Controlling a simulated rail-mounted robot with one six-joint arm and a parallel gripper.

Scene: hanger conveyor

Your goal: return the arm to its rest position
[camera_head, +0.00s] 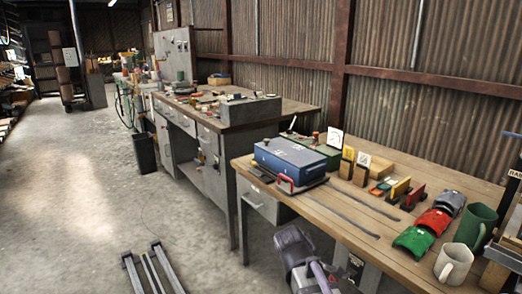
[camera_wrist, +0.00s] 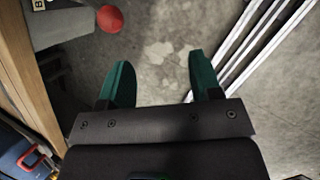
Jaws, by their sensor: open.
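My gripper (camera_wrist: 158,62) shows in the wrist view with its two dark green fingers spread apart. Nothing is between the fingers. Bare concrete floor (camera_wrist: 160,30) lies beyond them. In the head view, a grey and purplish part of my arm stands low in front of the wooden workbench (camera_head: 345,212). The gripper's fingers cannot be made out there.
In the wrist view, the wooden edge (camera_wrist: 28,75) is left and a red round thing (camera_wrist: 109,19) lies ahead.

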